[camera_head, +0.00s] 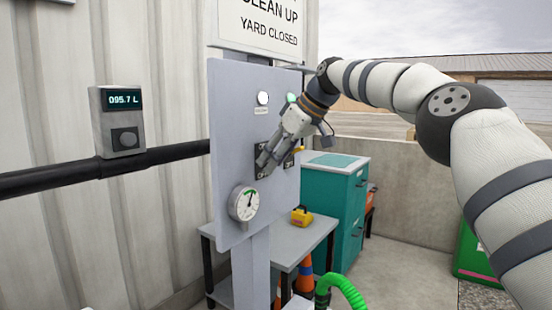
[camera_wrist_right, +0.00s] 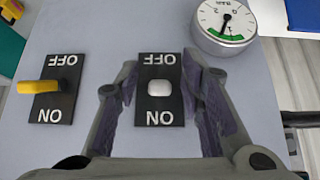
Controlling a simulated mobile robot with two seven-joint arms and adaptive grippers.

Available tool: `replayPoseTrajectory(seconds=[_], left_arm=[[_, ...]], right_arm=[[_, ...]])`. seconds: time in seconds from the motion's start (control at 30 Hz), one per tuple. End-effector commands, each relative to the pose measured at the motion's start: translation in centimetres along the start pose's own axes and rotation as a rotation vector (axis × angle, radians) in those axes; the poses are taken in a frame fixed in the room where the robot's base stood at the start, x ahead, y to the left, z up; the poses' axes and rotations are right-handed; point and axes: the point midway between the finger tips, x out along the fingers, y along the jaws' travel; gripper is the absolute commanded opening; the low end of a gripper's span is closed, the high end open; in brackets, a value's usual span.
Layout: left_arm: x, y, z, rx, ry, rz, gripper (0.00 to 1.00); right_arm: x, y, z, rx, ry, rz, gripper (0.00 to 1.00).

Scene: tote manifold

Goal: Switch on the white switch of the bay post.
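The white switch (camera_wrist_right: 159,88) sits on a black plate (camera_wrist_right: 160,119) marked OFF and ON, both words upside down in the right wrist view. The lever shows near the plate's middle, seen almost end-on, so I cannot tell its tilt. My right gripper (camera_wrist_right: 160,75) is open, with one finger on each side of this plate and apart from the lever. In the head view my right gripper (camera_head: 267,158) is at the grey bay post panel (camera_head: 228,140) and hides the white switch. My left gripper is not in view.
A yellow switch (camera_wrist_right: 40,87) on its own plate is beside the white one. A round gauge (camera_head: 244,203) sits low on the panel. A white lamp (camera_head: 263,98) and a green lamp (camera_head: 291,97) are above. A table (camera_head: 290,243) and teal cabinet (camera_head: 329,205) stand behind.

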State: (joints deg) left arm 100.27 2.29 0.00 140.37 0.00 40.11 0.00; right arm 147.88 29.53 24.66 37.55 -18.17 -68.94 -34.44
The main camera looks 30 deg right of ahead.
Motion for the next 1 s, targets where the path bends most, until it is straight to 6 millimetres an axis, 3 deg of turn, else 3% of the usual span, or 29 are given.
replayPoseTrajectory(seconds=[0.27, 0.7, 1.0], left_arm=[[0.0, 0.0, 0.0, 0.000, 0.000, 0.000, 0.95], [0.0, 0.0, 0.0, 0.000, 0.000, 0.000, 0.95], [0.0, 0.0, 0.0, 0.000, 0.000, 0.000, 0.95]], right_arm=[[-0.4, 0.0, -0.1, 0.000, 0.002, 0.001, 0.37], [-10.5, 0.1, -0.1, 0.001, 0.003, 0.003, 0.37], [-12.0, 0.0, 0.0, 0.000, 0.000, 0.000, 0.37]])
